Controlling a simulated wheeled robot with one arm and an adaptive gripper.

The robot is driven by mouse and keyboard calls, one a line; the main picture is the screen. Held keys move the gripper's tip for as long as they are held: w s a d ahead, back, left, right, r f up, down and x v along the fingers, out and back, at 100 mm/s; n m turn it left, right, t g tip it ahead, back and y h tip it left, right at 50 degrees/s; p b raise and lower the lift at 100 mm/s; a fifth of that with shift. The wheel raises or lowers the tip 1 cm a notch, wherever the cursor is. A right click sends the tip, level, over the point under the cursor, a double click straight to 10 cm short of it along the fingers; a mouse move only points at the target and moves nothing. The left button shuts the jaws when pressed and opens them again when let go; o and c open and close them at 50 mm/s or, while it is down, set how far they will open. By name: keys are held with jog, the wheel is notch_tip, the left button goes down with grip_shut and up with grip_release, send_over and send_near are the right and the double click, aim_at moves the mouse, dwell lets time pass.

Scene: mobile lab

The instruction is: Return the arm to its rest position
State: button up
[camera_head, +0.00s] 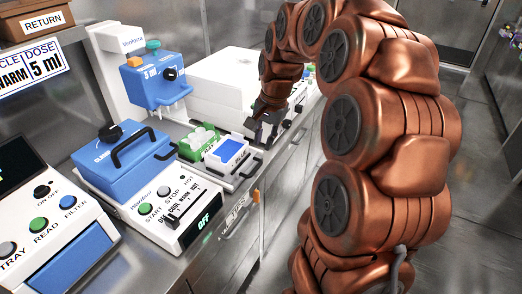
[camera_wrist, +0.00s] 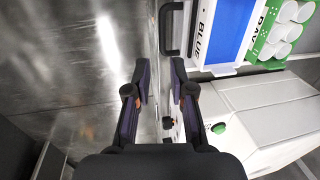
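My copper-coloured arm (camera_head: 400,120) arches over from the right side of the head view and reaches down to the counter's front edge. My gripper (camera_head: 264,128) hangs there, just beyond the white holder with the blue insert (camera_head: 229,152). In the wrist view my gripper (camera_wrist: 161,70) has its two dark fingers apart, with nothing between them. The black handle (camera_wrist: 171,30) of the holder lies ahead of the fingertips, apart from them as far as I can tell.
A green rack (camera_head: 197,142) with white cups stands beside the holder. A blue-lidded machine (camera_head: 125,160), a blue dispenser (camera_head: 155,82) and a button console (camera_head: 50,225) line the steel counter. A white pipette-like stick (camera_head: 262,222) stands by the front edge. Open floor (camera_head: 480,190) lies right.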

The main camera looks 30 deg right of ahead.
jog(key=shift+s+r, duration=0.15)
jog(key=shift+r, duration=0.5)
